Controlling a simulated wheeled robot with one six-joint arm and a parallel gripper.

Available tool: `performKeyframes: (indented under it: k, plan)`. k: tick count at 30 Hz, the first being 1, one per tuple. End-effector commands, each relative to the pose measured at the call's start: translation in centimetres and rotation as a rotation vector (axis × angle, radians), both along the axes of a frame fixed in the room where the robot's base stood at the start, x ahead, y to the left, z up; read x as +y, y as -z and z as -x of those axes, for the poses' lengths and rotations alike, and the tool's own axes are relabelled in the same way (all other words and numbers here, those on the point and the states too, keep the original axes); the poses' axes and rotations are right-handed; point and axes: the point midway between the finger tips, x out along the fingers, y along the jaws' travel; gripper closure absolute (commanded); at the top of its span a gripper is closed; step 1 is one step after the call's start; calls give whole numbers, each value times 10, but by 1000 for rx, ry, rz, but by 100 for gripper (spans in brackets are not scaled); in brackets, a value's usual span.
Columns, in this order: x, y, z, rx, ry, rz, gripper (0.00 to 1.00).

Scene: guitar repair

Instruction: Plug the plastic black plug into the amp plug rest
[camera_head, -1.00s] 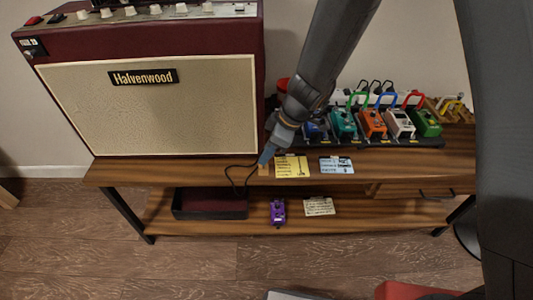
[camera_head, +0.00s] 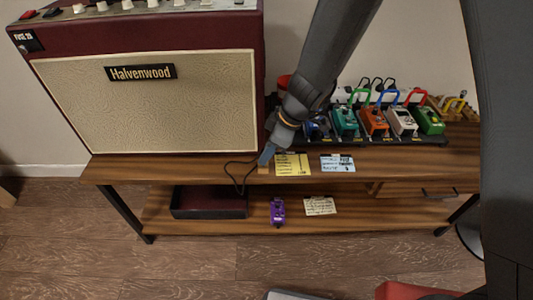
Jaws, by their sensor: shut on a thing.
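My gripper (camera_head: 265,157) points down at the front edge of the wooden bench top, just right of the amp's lower right corner. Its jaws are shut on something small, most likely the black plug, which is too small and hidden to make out. A thin black cable (camera_head: 229,168) loops from beside the gripper down toward the lower shelf. A small light wooden block (camera_head: 263,170) shows right under the gripper at the bench edge; I cannot tell whether it is the plug rest. The dark red amp (camera_head: 150,95) labelled Halvenwood stands on the left.
A pedalboard with several coloured pedals (camera_head: 374,120) stands at the right. The lower shelf holds a dark tray (camera_head: 209,212), a purple pedal (camera_head: 277,211) and a paper note (camera_head: 319,206).

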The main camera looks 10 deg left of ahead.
Motion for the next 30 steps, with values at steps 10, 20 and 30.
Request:
performKeyframes:
  k: [10,20,30]
  plan:
    - [0,4,0,0,0,0,100]
    - [0,7,0,0,0,0,100]
    - [0,11,0,0,0,0,100]
